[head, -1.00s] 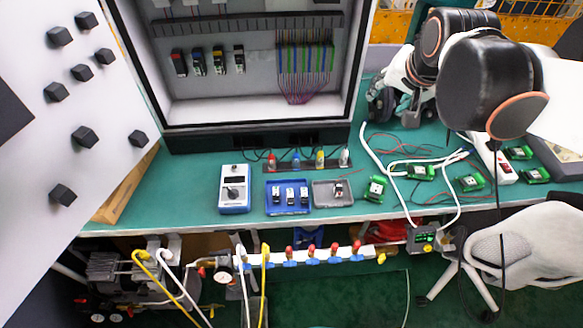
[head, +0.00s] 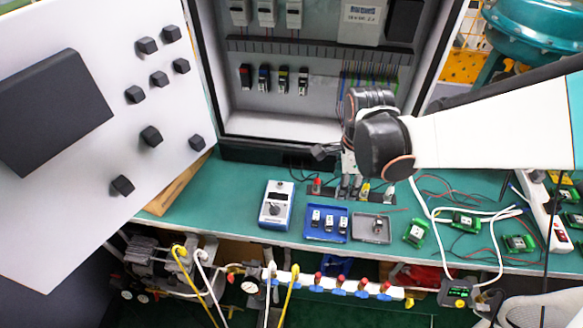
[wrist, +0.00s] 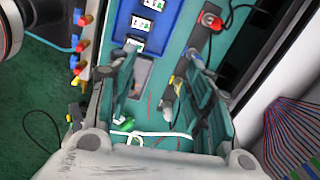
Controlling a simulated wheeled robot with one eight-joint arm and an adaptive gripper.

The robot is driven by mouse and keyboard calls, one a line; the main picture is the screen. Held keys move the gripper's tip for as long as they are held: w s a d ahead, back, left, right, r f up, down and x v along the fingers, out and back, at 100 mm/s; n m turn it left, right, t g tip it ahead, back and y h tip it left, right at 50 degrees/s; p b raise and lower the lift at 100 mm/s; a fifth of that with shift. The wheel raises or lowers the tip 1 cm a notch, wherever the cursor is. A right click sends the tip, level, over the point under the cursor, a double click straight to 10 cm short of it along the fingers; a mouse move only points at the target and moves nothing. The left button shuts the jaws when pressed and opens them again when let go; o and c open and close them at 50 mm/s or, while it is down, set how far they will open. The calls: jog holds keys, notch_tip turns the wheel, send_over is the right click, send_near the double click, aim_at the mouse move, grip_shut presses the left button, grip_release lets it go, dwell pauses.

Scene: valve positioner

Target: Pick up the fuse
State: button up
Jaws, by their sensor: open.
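Small white-and-black fuse-like modules (head: 329,222) sit in a blue tray (head: 312,236) on the green bench, and they also show at the top of the wrist view (wrist: 145,22). A grey tray (head: 361,237) to its right holds one small item (head: 378,223), too small to identify. I cannot tell which is the fuse. My gripper (head: 338,166) is over the back of the bench, before the open cabinet, and empty. In the wrist view its fingers (wrist: 162,58) are spread, with the grey tray (wrist: 143,72) partly hidden behind the left finger.
A row of coloured modules (head: 273,79) is mounted inside the cabinet. A blue-and-white meter (head: 276,205) stands left of the trays. Coloured connectors (head: 317,186) line the bench back. Green boards (head: 415,233) and white cable lie at right. The cabinet door (head: 80,180) stands open at left.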

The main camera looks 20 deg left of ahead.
jog(key=s+a+f, duration=0.1)
jog(key=s+f, duration=0.2)
jog(key=s, duration=0.1)
jog(key=b, duration=0.3)
send_over(330, 220)
jog(key=shift+m+g, duration=0.3)
jog(key=shift+m, duration=0.1)
jog(key=f, duration=0.6)
jog(key=shift+s+d+f, duration=0.1)
jog(key=shift+s+f, duration=0.1)
jog(key=shift+w+f+b, duration=0.15)
jog(key=shift+f+b, duration=1.2)
jog(key=shift+f, duration=1.6)
jog(key=shift+r, duration=0.1)
jog(key=c, duration=0.6)
